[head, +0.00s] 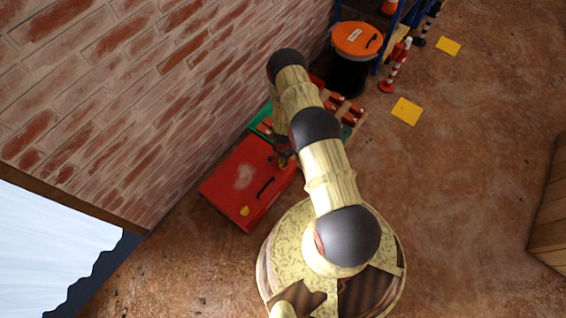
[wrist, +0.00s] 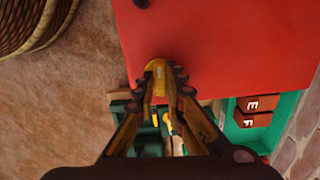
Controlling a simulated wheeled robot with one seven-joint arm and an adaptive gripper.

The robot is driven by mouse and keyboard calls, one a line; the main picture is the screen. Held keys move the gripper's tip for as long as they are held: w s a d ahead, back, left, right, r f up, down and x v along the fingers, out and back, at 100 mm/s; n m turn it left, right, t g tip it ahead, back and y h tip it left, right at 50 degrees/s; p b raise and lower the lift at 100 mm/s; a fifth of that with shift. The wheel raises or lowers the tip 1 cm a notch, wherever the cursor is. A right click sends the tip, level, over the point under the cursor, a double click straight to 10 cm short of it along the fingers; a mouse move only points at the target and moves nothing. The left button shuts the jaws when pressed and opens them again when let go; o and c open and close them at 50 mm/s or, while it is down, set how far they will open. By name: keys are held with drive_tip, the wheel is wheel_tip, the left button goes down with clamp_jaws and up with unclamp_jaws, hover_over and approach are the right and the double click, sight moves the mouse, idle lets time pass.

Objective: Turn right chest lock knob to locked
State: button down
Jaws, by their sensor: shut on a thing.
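The red chest (head: 225,185) lies against the brick wall in the head view, with a black handle on its face. A yellow knob (head: 244,211) shows at its near left corner. In the wrist view, the red chest face (wrist: 220,45) fills the top, and another yellow knob (wrist: 158,65) sits at its edge. My gripper (wrist: 162,76) has its two fingers closed around this knob, with part of the knob showing between the tips. In the head view my gripper (head: 283,157) is small at the chest's far right edge, and my arm hides some of that area. The knob's lock marking is not readable.
A green tray (wrist: 286,108) with red blocks lettered E and F stands beside the chest. A black bin with an orange lid (head: 357,38), red-white posts (head: 396,66) and a blue shelf stand farther back. Open floor lies to the right.

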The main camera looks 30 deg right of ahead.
drive_tip(key=shift+n, duration=0.5)
drive_tip(key=c, duration=1.8)
unclamp_jaws()
drive_tip(key=shift+c, duration=0.2)
wheel_tip(320, 180, up, 12)
